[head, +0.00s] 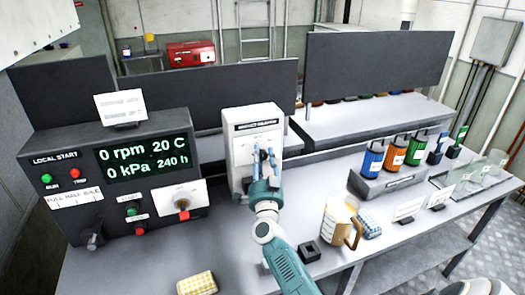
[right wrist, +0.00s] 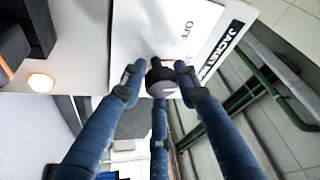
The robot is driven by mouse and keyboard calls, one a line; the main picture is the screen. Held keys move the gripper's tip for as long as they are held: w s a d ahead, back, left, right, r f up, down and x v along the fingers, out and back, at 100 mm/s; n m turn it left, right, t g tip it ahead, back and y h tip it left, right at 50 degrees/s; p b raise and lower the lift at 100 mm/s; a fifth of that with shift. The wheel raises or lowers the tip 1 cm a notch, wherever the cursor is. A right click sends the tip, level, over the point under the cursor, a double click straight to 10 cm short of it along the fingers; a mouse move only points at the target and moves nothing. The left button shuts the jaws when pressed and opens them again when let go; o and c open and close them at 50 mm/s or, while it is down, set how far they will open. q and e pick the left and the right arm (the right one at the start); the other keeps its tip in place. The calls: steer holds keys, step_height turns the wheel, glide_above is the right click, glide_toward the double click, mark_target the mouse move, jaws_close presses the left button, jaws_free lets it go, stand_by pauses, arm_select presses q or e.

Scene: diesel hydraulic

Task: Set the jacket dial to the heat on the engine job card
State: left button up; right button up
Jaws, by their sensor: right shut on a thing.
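The jacket unit is a white box (head: 254,125) standing at the middle of the bench; in the right wrist view its white face (right wrist: 165,32) shows the words OFF and JACKET. The dial (right wrist: 161,80) is a dark round knob on that face. My right gripper (head: 264,158) is at the front of the box, and its blue fingers are closed around the dial. In the head view the fingers hide the dial. A white card (head: 120,106) stands on top of the engine panel; its print is too small to read. My left gripper is not in view.
The engine panel (head: 120,165) at left reads 0 rpm, 20 C, 0 kPa, 240 h. A jug (head: 340,222) of amber liquid, a black square holder (head: 307,251) and a yellow checked block (head: 197,284) sit near my right arm. Coloured canisters (head: 395,151) stand in a rack at right.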

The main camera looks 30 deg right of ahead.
steer(key=shift+d+r+m+g+h+p, duration=0.15)
steer(key=shift+r+m+g+h+p, duration=0.4)
steer(key=shift+m, duration=0.65)
steer(key=shift+d, duration=0.1)
steer(key=o, duration=1.1)
steer(key=shift+s+f, duration=0.1)
steer(key=shift+f, duration=0.2)
steer(key=shift+s+a+f, duration=0.15)
steer(key=shift+s+a, duration=0.05)
steer(key=shift+a, duration=0.1)
steer(key=v, duration=1.1)
steer(key=shift+s, duration=0.3)
